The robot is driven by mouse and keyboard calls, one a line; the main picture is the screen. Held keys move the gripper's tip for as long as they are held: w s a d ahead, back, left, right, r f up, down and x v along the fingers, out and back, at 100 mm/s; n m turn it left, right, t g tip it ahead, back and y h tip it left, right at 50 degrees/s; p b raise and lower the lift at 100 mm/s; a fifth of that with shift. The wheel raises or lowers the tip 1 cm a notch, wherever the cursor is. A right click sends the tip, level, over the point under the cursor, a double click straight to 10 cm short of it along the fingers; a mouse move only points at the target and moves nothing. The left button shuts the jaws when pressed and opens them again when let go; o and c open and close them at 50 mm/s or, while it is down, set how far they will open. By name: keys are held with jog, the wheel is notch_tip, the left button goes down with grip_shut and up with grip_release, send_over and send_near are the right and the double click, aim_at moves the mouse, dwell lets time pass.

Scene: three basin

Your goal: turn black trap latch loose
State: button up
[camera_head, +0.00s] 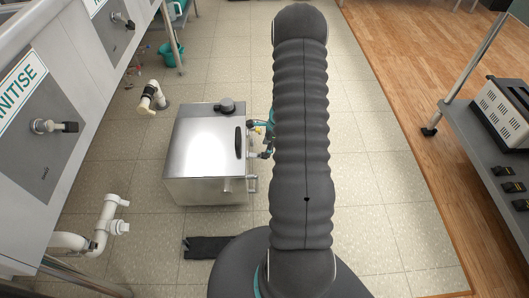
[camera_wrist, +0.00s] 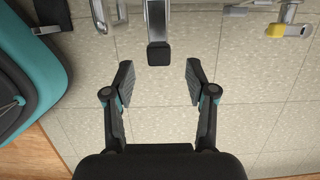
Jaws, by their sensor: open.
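A steel box-shaped trap (camera_head: 205,150) stands on the tiled floor in the head view, with a dark bar (camera_head: 238,141) along the right of its lid. In the wrist view a metal lever with a black square tip (camera_wrist: 158,53), apparently the black latch, hangs in from the top edge. My gripper (camera_wrist: 160,84) is open and empty. Its two fingers stand left and right of the line of the black tip, which appears just beyond the gap. I see no contact. In the head view my arm hides most of the gripper.
A round black cap (camera_head: 226,105) sits on the trap's lid.

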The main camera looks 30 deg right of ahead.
jog(key=w+v, duration=0.1)
jog(key=v, duration=0.6)
jog(key=shift+s+r, duration=0.25)
jog(key=shift+s, duration=0.3)
